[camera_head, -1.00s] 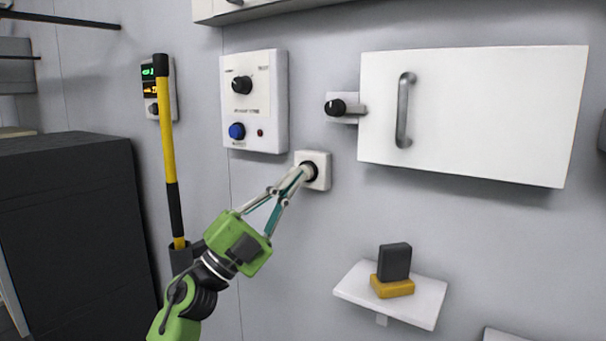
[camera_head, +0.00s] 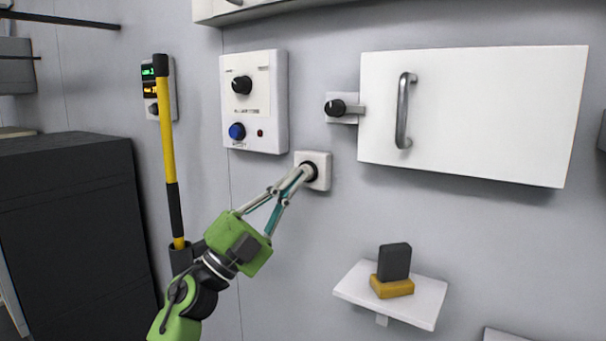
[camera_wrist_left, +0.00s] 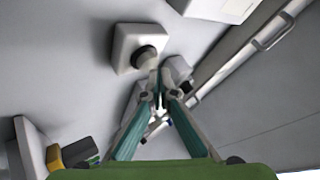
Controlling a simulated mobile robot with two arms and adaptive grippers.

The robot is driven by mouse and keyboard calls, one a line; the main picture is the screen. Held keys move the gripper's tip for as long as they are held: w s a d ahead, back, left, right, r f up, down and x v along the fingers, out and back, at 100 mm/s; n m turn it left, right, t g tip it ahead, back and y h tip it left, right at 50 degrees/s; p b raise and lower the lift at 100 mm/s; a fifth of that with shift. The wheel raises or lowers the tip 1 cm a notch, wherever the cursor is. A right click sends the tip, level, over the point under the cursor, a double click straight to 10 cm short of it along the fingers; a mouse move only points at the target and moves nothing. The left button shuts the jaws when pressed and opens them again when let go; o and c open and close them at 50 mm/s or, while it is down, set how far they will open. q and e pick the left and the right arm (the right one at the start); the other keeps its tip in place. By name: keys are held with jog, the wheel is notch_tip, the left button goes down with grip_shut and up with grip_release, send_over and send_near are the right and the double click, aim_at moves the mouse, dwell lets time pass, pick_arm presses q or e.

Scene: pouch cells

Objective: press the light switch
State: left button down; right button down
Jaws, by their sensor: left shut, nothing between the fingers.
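The light switch is a small white square plate (camera_head: 323,161) on the grey wall, with a dark round part in its middle. In the left wrist view the plate (camera_wrist_left: 127,47) and its dark centre (camera_wrist_left: 148,57) are just ahead of the fingertips. My left gripper (camera_head: 306,175) reaches up from below left, its tips together in front of the switch and covering part of its centre. The left gripper (camera_wrist_left: 161,78) holds nothing. I cannot tell whether the tips touch the switch. My right gripper is not in view.
A white control panel (camera_head: 268,85) with a black knob and blue button (camera_head: 237,131) is above left. A white door (camera_head: 480,115) with a handle is above right. A small shelf (camera_head: 422,302) holds a dark block on a yellow one. A yellow-black pole (camera_head: 168,140) stands left.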

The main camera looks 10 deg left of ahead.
pick_arm(q)
jog(key=shift+w+d, duration=0.15)
jog(key=shift+w, duration=0.35)
dwell(0.4)
jog(key=shift+s+a, duration=0.2)
jog(key=shift+s, duration=0.4)
jog(key=shift+p, duration=0.3)
jog(key=shift+s+a+p, duration=0.2)
jog(key=shift+s+a, duration=0.15)
jog(key=shift+s, duration=0.6)
jog(key=shift+s+a+p, duration=0.25)
jog(key=shift+s+a, duration=0.05)
jog(key=shift+s, duration=0.6)
jog(key=shift+s+a+p, duration=0.2)
jog(key=shift+s+a, duration=0.15)
jog(key=shift+s, duration=0.6)
